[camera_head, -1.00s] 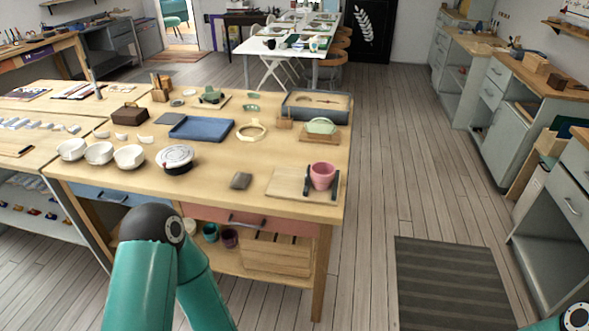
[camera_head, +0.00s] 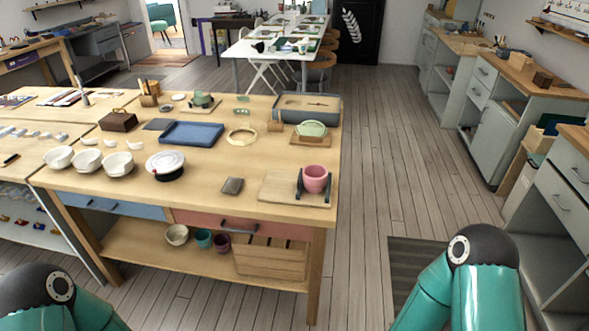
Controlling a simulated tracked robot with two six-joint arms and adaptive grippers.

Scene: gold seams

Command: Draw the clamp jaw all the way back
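The clamp is a pale wooden board (camera_head: 277,187) at the front right corner of the wooden worktable (camera_head: 215,188). Two dark upright jaws, a left jaw (camera_head: 299,184) and a right jaw (camera_head: 328,188), stand on its right part. A pink cup (camera_head: 315,176) sits upright between them. I cannot tell whether the jaws touch it. Only dark and teal links of my two arms show, at the bottom left and bottom right, well short of the clamp. Neither gripper is in view.
White bowls (camera_head: 117,164), a round white container (camera_head: 165,165), a blue tray (camera_head: 192,134) and a green dish on a wooden stand (camera_head: 312,129) share the table. Open floor (camera_head: 405,160) lies to its right.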

